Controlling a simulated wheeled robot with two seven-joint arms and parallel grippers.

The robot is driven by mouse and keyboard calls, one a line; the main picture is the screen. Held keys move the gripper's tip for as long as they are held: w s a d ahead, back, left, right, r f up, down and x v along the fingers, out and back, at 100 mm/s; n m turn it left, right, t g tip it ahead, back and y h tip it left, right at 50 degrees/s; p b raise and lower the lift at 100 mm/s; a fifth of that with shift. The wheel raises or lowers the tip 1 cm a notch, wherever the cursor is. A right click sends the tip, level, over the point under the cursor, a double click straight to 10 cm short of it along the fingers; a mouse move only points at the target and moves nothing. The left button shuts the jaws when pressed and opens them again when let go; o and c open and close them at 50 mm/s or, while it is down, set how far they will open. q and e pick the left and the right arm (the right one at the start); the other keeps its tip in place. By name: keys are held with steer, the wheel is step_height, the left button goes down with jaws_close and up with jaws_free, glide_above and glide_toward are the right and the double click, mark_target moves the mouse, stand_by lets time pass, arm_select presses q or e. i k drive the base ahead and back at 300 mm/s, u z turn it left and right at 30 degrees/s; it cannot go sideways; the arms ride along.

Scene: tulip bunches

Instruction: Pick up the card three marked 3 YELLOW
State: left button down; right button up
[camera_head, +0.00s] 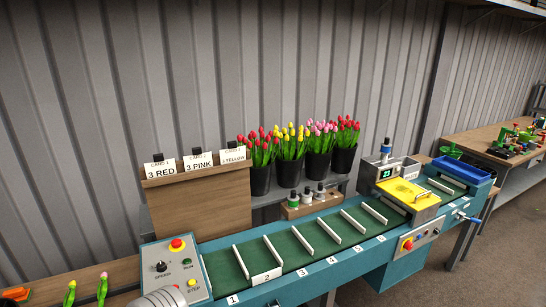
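The card marked 3 YELLOW (233,156) is a small white card with black print, standing in the top of a brown wooden holder (200,208). It is the rightmost of three cards. To its left stand the 3 PINK card (199,163) and the 3 RED card (160,170). Neither of my grippers is in view.
Black buckets of red, yellow and pink tulips (290,172) stand right of the holder. A green conveyor (290,255) with white dividers runs in front. A control box (175,268) stands at its left end, a yellow-topped machine (400,190) and blue tray (460,170) at right.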

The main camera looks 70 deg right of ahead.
mark_target(234, 154)
steer(key=z, duration=3)
steer(key=i, duration=1.4)
steer(key=u, duration=1.55)
